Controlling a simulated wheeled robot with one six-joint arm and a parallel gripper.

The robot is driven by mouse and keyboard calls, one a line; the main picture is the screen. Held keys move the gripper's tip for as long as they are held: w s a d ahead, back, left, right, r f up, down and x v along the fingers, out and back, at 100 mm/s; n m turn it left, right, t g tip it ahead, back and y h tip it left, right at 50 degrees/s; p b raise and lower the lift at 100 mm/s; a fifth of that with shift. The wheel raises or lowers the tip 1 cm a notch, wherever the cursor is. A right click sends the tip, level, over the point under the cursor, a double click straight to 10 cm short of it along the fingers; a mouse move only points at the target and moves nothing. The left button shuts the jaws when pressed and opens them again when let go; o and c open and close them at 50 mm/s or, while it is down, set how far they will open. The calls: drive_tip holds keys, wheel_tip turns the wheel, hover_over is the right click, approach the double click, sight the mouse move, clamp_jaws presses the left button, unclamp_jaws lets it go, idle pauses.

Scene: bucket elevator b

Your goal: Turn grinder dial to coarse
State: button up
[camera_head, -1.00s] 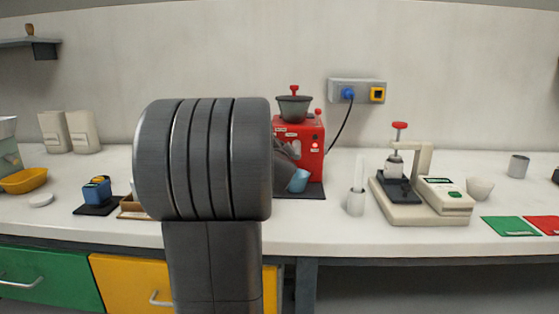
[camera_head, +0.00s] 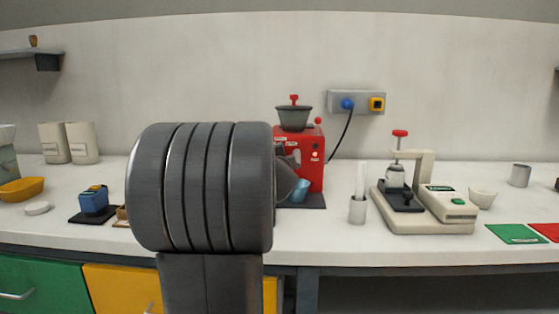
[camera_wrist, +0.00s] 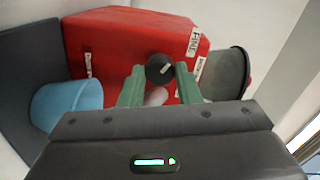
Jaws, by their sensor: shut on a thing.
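The red grinder (camera_head: 311,160) stands on the counter against the wall, its front partly hidden by my arm in the head view. In the wrist view, the grinder's red body (camera_wrist: 125,40) carries a round black dial (camera_wrist: 160,69) with a white pointer mark toward the upper right. A label reading FINE (camera_wrist: 192,38) is above right of the dial. Another small label sits to its right and one far left, too small to read surely. My gripper (camera_wrist: 160,78) has its green fingers on either side of the dial, shut on it. The head view hides the fingers behind my arm.
The grey hopper (camera_wrist: 226,73) is on the right. A cable runs to the wall socket (camera_head: 357,101).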

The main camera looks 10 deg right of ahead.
drive_tip(key=o, duration=1)
drive_tip(key=shift+p+v, duration=0.7)
drive_tip(key=shift+v, duration=6.25)
drive_tip(key=shift+w+d, duration=0.1)
drive_tip(key=b+x, duration=0.1)
drive_tip(key=x, duration=1.2)
drive_tip(key=shift+w, duration=0.4)
